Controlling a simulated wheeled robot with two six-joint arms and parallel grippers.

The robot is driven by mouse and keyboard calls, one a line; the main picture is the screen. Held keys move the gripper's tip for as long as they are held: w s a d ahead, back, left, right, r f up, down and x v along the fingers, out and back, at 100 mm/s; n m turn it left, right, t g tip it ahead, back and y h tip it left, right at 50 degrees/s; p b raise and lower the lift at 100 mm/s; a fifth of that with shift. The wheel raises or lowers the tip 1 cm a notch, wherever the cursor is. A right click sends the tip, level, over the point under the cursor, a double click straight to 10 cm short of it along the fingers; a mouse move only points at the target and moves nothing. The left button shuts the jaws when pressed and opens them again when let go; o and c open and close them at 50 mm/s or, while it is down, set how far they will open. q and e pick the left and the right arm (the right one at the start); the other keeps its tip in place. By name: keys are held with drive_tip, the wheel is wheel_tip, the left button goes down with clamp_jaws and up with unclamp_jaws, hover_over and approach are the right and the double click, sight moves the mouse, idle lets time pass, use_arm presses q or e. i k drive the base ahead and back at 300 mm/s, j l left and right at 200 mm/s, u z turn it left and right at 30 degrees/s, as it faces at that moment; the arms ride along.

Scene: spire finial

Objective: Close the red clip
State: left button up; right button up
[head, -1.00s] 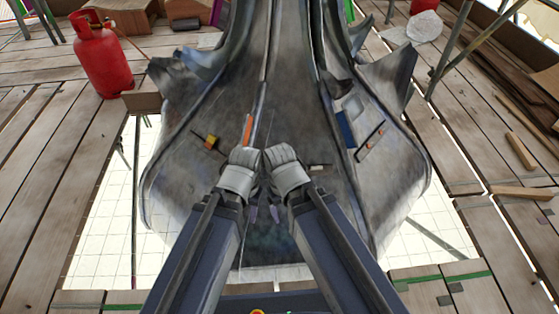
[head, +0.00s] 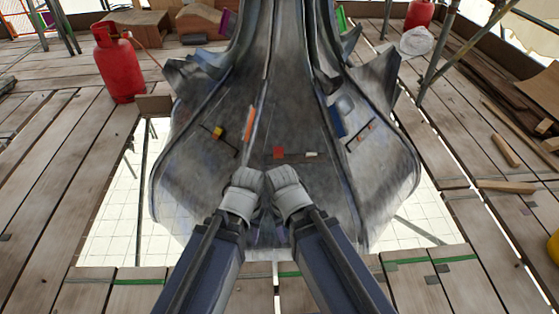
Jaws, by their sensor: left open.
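A small red clip (head: 279,152) sits on the grey metal face of the spire finial (head: 310,110), near the middle of the head view, at the left end of a thin dark strip with a pale end. Whether the clip is open or shut is too small to tell. My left gripper (head: 248,180) is below and left of the clip, apart from it in the picture. It is open, and I see nothing held in it. My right gripper (head: 284,177) is beside it, just below the clip; its fingers are hard to make out.
An orange strip (head: 249,123), a yellow block (head: 218,132) and a blue strip (head: 338,122) are also on the finial. Wooden planks surround it, with open gaps beside its base. A red gas cylinder (head: 119,70) stands at the back left.

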sight(278, 151)
drive_tip(key=l+u, duration=0.1)
drive_tip(key=u, duration=1.8)
drive_tip(key=k+l, duration=0.2)
drive_tip(key=l, duration=0.3)
drive_tip(key=k+l, duration=0.2)
drive_tip(key=l, duration=0.3)
drive_tip(key=k+l, duration=0.2)
drive_tip(key=l, duration=0.3)
drive_tip(key=k+l, duration=0.2)
drive_tip(key=l, duration=0.3)
drive_tip(key=k+l, duration=0.15)
drive_tip(key=l, duration=0.35)
drive_tip(key=k+l, duration=0.2)
drive_tip(key=l, duration=0.3)
drive_tip(key=k+l, duration=0.2)
drive_tip(key=l, duration=0.3)
drive_tip(key=k+l, duration=0.2)
drive_tip(key=l, duration=0.3)
drive_tip(key=i, duration=0.45)
